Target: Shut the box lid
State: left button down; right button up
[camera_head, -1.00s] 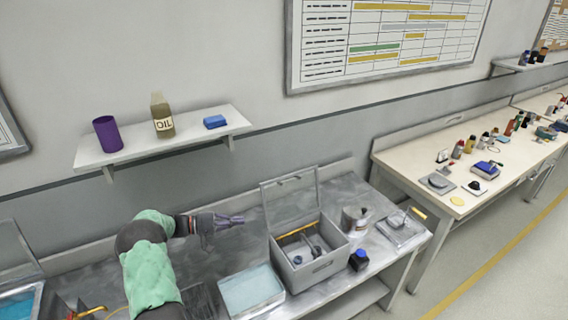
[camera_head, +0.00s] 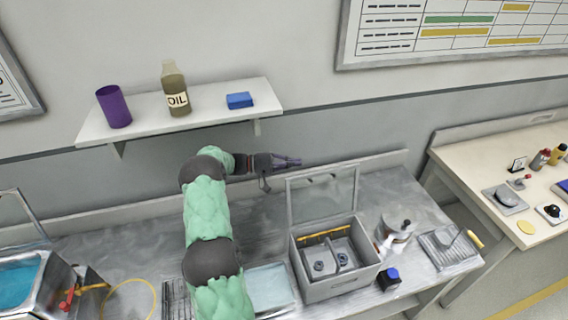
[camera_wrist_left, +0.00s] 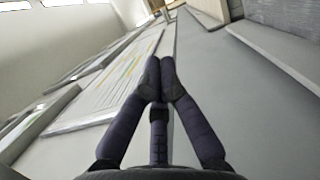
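A grey box (camera_head: 336,288) stands on the metal workbench, and its lid (camera_head: 322,194) is up, hinged at the back edge. Inside the box are a yellow-handled item and dark round parts. My left gripper (camera_head: 299,161) is behind and just left of the lid's top, close to the wall, pointing right. In the left wrist view its fingers (camera_wrist_left: 160,80) are together at the tips with nothing seen between them. Whether it touches the lid cannot be told. My right gripper is in neither view.
A shelf (camera_head: 205,116) above holds a purple cup (camera_head: 114,107), an oil bottle (camera_head: 174,90) and a blue block (camera_head: 239,100). Right of the box are a metal can (camera_head: 394,236), a dark-blue jar (camera_head: 388,279) and a dustpan-like tray (camera_head: 447,249). A light-blue tray (camera_head: 270,287) lies left of it.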

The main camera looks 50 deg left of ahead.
pick_arm(q)
jog(key=d, duration=0.6)
jog(key=shift+w+r, duration=0.15)
jog(key=shift+w, duration=0.25)
jog(key=shift+b, duration=0.3)
